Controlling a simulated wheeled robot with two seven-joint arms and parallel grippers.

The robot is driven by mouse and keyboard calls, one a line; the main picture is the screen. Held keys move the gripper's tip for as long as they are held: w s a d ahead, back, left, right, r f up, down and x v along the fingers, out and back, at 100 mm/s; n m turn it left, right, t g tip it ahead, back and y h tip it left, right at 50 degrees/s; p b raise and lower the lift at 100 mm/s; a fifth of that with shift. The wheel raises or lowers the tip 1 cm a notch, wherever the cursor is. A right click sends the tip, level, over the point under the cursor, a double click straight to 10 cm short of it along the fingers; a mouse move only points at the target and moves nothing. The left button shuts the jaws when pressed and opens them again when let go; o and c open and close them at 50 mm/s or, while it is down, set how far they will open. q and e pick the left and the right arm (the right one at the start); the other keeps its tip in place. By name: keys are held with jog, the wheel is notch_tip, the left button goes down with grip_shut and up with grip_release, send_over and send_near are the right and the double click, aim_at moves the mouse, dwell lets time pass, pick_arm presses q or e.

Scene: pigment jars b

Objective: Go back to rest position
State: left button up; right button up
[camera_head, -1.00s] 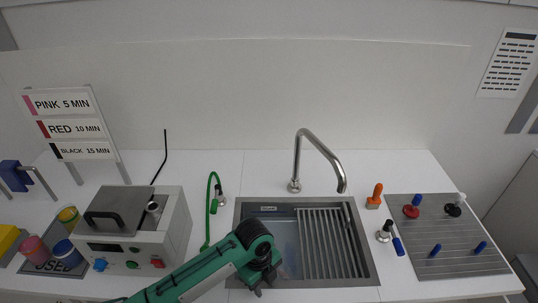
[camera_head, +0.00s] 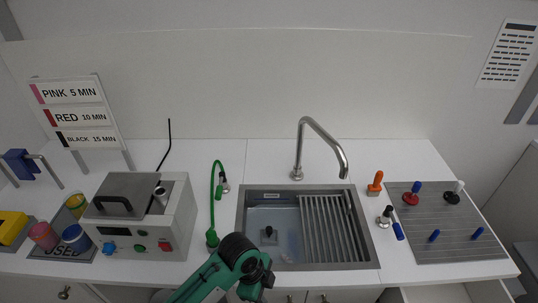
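One green arm of mine (camera_head: 225,272) comes up from the bottom edge, in front of the sink (camera_head: 262,220). Its dark end joint is at the sink's front left corner. I cannot make out gripper fingers on it, and I cannot tell for sure which arm it is. No other arm of mine shows. Nothing is seen held.
A grey machine (camera_head: 170,227) stands left of the sink, with cups on a tray marked USED (camera_head: 62,253) beside it. A curved faucet (camera_head: 320,130) rises behind the sink. A grey board (camera_head: 455,222) with several coloured-handled pieces lies at right.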

pick_arm(q)
jog(key=s+a+r+n+t+y, duration=0.2)
jog(key=s+a+n, duration=0.5)
jog(key=a+n, duration=0.35)
jog(key=s+a+r+n+t+y, duration=0.1)
jog(key=s+a+n+t, duration=0.1)
jog(key=s+a+n, duration=0.85)
jog(key=w+f+m+g+b, duration=0.1)
jog(key=w+f+m+b, duration=0.15)
jog(key=f, duration=2.75)
jog(key=s+a+f+g, duration=0.1)
jog(key=s+a+f, duration=0.1)
jog(key=s+f, duration=0.7)
jog(key=s+a+f, duration=0.2)
jog(key=s+f, duration=0.8)
jog(key=f, duration=0.4)
jog(key=shift+f+n+g, duration=0.2)
jog(key=shift+n+g, duration=0.15)
jog(key=shift+g, duration=0.05)
pick_arm(e)
jog(key=f, duration=0.3)
jog(key=shift+a, duration=0.2)
pick_arm(q)
jog(key=shift+s, duration=0.15)
